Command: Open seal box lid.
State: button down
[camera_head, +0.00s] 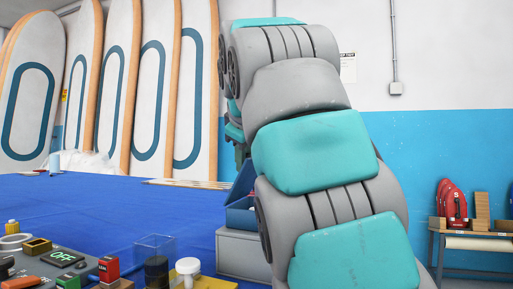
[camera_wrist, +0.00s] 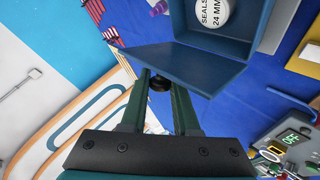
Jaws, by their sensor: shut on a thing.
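The blue seal box (camera_head: 240,218) sits on a grey block at the table's right in the head view, partly hidden by my arm. Its lid (camera_head: 243,180) stands tilted up there. In the wrist view the box (camera_wrist: 276,50) shows with its inside exposed and a round white label reading "SEALS 24 MM" (camera_wrist: 215,10). The lid (camera_wrist: 185,65) is a flat blue panel angled away from the box. My gripper (camera_wrist: 160,82) has its dark green fingers around a small dark knob (camera_wrist: 159,83) at the lid's edge. The exact contact is hard to see.
The blue table (camera_head: 110,205) is mostly clear in the middle. Small items, a clear container (camera_head: 155,248) and an "OFF" display (camera_head: 63,257) crowd its front edge. Tall white boards (camera_head: 85,90) lean at the back. A shelf with red items (camera_head: 453,205) stands right.

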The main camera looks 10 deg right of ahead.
jog(key=shift+w+a+r+n+h+p, duration=0.35)
jog(key=shift+a+h+p, duration=0.1)
jog(key=shift+p, duration=0.25)
jog(key=shift+w+a+f+g, duration=0.1)
jog(key=shift+a+f+g, duration=0.05)
jog(key=shift+g, duration=0.25)
jog(key=shift+f, duration=0.1)
jog(key=c, duration=0.7)
grip_release()
jog(key=shift+a, duration=0.15)
jog(key=shift+s+a+r, duration=0.15)
jog(key=shift+s+r, duration=0.2)
jog(key=shift+r, duration=0.05)
jog(key=s+a, duration=0.1)
jog(key=s, duration=0.3)
jog(key=s+a+b, duration=0.1)
jog(key=s, duration=0.2)
jog(key=s+a, duration=0.1)
jog(key=s, duration=0.3)
jog(key=shift+s+a, duration=0.1)
jog(key=shift+s, duration=0.2)
